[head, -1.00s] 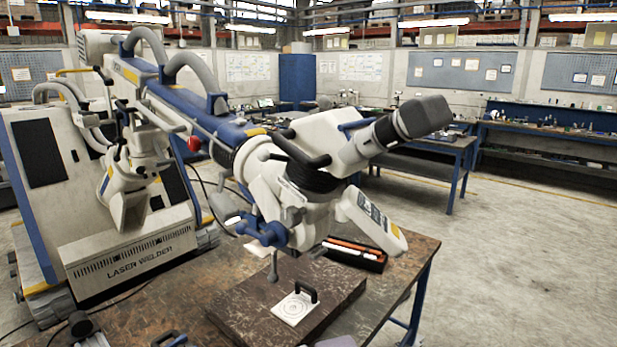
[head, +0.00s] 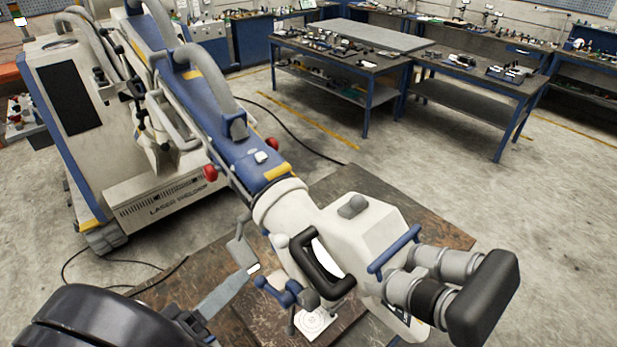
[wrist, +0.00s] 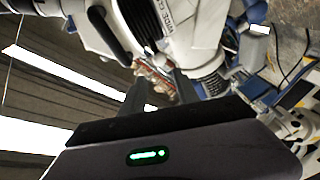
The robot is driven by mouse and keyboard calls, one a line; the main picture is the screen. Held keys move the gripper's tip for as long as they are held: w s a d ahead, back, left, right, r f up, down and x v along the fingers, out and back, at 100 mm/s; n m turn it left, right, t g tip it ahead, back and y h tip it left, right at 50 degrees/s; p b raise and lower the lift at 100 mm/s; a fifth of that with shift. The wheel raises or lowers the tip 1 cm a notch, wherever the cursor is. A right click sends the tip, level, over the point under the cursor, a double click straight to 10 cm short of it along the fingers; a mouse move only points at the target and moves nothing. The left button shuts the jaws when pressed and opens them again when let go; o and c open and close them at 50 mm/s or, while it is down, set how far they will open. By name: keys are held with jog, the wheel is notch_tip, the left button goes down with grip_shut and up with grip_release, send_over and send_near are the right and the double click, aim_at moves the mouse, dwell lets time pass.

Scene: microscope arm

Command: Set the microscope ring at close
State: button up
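The white and blue microscope head (head: 365,240) hangs at the end of the welder's arm, with grey eyepieces at right and a black loop handle (head: 320,268) on its near side. Which part is the ring, and where it is set, I cannot tell. In the wrist view a black ribbed collar (wrist: 108,32) shows on the microscope's white body. My gripper (wrist: 160,88) is open in the wrist view, its two grey fingers apart, with no object seen held between them. In the head view its grey finger (head: 226,292) reaches up and right toward the microscope's left side, beside the blue knob (head: 280,290).
A brown table (head: 220,270) lies below, with a white plate (head: 313,324) under the microscope. The laser welder (head: 110,130) stands at left with its thick arm overhead. Workbenches (head: 350,60) stand at the back. Open floor lies between.

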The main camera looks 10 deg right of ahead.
aim_at(287, 236)
jog(key=p+x, duration=0.2)
jog(key=x, duration=1.3)
jog(key=shift+w+d+f, duration=0.15)
jog(key=shift+d+f, duration=0.05)
jog(key=shift+d, duration=0.25)
grip_shut()
dwell(0.4)
